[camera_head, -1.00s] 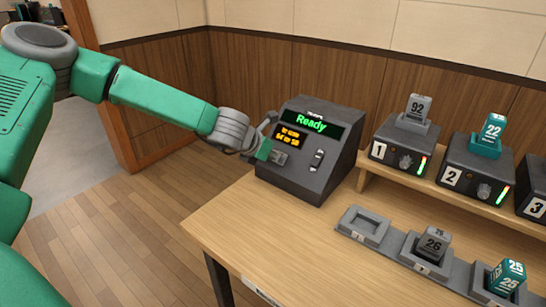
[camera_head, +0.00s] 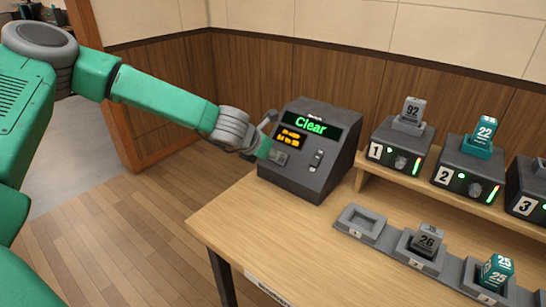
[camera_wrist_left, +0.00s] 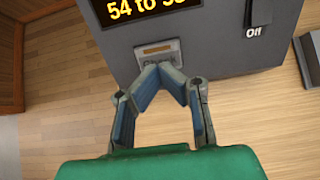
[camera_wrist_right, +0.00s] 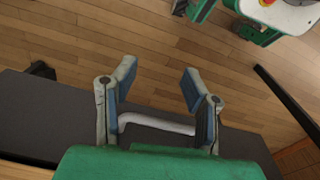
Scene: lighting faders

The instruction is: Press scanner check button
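The dark scanner console (camera_head: 325,178) stands at the table's left end, and its screen (camera_head: 308,124) reads "Clear" in green above orange text. The grey check button (camera_head: 280,158) is low on its sloped face; it also shows in the left wrist view (camera_wrist_left: 155,50), its lettering partly hidden by my fingertips. My left gripper (camera_head: 268,148) is at the button. In the left wrist view its fingertips (camera_wrist_left: 160,68) meet with nothing between them; whether they touch the button I cannot tell. My right gripper (camera_wrist_right: 157,80) has its fingers apart, away from the console.
A switch (camera_head: 317,160) marked "Off" sits right of the button. Numbered units (camera_head: 396,157) holding blocks stand on a shelf at right. A row of trays (camera_head: 360,223) lies in front, the leftmost empty. In the right wrist view, a pale bar (camera_wrist_right: 157,124) crosses between the fingers.

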